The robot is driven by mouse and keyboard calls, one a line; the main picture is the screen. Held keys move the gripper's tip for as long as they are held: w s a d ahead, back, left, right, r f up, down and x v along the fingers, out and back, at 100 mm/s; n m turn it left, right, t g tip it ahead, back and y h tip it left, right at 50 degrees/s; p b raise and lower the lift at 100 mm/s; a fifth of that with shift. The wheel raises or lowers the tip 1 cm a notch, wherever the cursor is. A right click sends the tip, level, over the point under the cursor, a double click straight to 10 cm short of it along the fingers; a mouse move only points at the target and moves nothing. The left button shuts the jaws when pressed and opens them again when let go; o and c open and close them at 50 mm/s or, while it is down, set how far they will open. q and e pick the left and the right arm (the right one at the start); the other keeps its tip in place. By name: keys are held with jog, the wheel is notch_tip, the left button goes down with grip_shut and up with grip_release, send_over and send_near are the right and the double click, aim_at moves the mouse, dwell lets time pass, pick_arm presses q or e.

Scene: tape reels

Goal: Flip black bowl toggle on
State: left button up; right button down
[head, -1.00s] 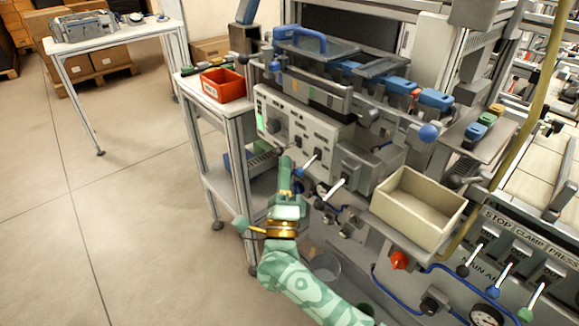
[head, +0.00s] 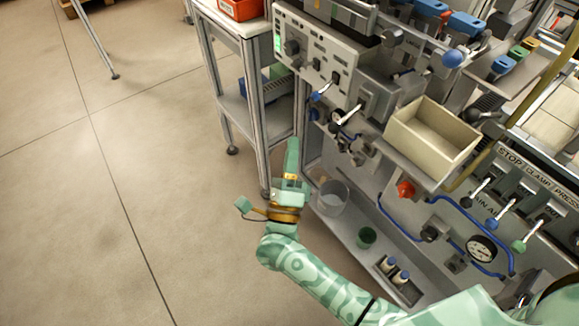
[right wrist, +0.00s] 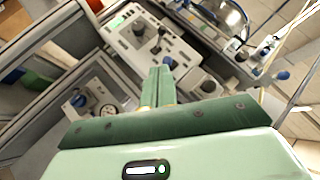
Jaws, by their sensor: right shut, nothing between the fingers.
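The light-grey control panel (head: 312,50) is in the upper middle of the head view. It carries a round black knob (head: 291,47) and a small black toggle (head: 336,77); I cannot read the labels. The right wrist view shows the panel (right wrist: 125,42) past the fingers, with a dark upright toggle (right wrist: 157,42) on it. My right gripper (head: 292,148) is shut and empty, apart from the panel and below it to the left in the head view. Its green fingers (right wrist: 158,82) point toward the panel in the wrist view. My left gripper is not in view.
Below the panel are a blue-tipped lever (head: 322,91) and a dark-tipped lever (head: 347,114). A beige bin (head: 400,140) juts out to their right. A cart (head: 257,90) with a red bin (head: 241,9) stands left. Open floor lies left of my gripper.

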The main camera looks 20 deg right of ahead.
jog(key=shift+v, duration=1.95)
